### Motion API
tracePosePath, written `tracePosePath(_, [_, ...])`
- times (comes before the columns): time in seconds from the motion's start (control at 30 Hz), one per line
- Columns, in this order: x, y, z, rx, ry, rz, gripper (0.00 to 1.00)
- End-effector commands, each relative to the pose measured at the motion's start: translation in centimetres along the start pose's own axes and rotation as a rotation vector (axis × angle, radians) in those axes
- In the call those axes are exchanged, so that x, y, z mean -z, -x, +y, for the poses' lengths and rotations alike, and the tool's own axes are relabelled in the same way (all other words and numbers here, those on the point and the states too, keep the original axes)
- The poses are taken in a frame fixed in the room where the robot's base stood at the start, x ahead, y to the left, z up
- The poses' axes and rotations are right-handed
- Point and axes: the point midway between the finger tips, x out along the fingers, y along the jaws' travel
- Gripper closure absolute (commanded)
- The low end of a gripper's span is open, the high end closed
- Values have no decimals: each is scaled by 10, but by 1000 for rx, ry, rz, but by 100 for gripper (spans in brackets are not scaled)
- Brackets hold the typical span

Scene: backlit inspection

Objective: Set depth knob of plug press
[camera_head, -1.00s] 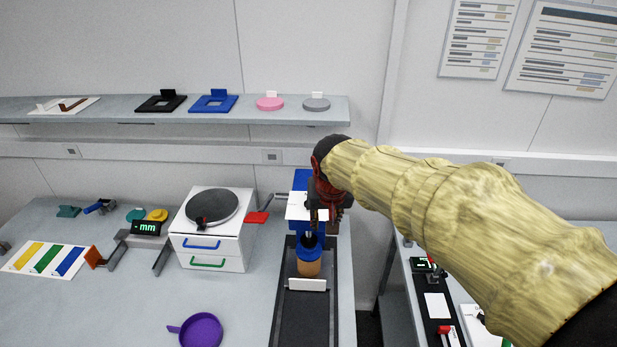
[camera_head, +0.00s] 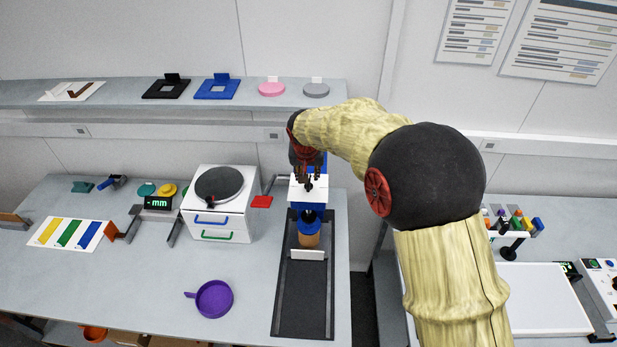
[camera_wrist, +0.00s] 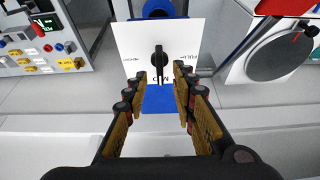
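The plug press stands at the right end of the bench, with a white top plate (camera_head: 297,193) and a blue body (camera_wrist: 158,100). In the wrist view the white plate (camera_wrist: 127,38) carries a black depth knob (camera_wrist: 158,62), with its long grip lying roughly along the picture's vertical. Printed words stand around it; "FULL" and "MID" are partly readable. My gripper (camera_wrist: 160,76) is open, with its fingers on either side of the knob's near end; I cannot tell whether they touch it. In the head view my gripper (camera_head: 308,180) is over the white plate and hides the knob.
A blue-topped orange cylinder (camera_head: 309,240) stands in the black track (camera_head: 302,290) before the press. A white drawer box (camera_head: 233,218) with a dark disc is at its left, a red lever (camera_head: 262,201) between them. A purple pan (camera_head: 213,299) lies on the bench.

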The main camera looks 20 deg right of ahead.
Motion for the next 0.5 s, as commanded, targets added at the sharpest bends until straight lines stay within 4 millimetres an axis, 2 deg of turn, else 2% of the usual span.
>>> tracePosePath(0.2, [0,-30,1,-1,0,-1,74])
tracePosePath(0.5, [0,-43,0,0,-1,0,74])
